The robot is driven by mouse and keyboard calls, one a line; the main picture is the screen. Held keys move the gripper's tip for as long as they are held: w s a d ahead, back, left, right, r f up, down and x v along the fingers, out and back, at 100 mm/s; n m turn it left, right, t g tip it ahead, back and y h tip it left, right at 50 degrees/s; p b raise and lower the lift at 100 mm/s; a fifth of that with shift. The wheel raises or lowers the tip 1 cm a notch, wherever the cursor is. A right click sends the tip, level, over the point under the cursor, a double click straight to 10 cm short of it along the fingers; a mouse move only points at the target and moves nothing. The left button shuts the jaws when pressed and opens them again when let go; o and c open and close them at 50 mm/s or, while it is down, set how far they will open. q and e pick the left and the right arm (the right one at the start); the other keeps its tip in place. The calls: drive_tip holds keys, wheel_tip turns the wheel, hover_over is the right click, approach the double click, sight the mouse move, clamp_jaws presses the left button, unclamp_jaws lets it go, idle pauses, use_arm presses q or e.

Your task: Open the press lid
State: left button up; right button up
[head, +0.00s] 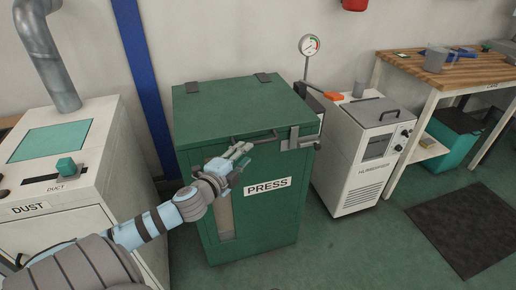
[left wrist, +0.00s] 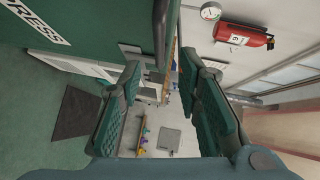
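The green press (head: 268,215) stands in the middle of the head view, its name label on the front. Its lid (head: 240,105) lies flat on top, with two dark hinges at the back edge. A dark bar handle (head: 262,136) runs along the lid's front edge, near a latch-like bracket (head: 294,138) at the right corner. My left gripper (head: 240,152) is in front of the press, just below the handle. In the left wrist view its fingers (left wrist: 160,66) are spread, and the dark bar (left wrist: 160,30) shows between their tips. Contact cannot be told. My right gripper is not in view.
A white dust unit (head: 95,190) stands left of the press. A white machine (head: 365,150) stands close on its right, with a gauge (head: 310,45) behind. A wooden-topped bench (head: 455,72) is further right. A dark mat (head: 465,228) lies on open floor.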

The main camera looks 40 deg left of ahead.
sight(258, 142)
use_arm(q)
drive_tip(key=b+x, duration=0.1)
drive_tip(key=x, duration=0.8)
drive_tip(key=shift+d+f+b, duration=0.1)
drive_tip(key=shift+b, duration=0.25)
drive_tip(key=shift+w, duration=0.1)
clamp_jaws()
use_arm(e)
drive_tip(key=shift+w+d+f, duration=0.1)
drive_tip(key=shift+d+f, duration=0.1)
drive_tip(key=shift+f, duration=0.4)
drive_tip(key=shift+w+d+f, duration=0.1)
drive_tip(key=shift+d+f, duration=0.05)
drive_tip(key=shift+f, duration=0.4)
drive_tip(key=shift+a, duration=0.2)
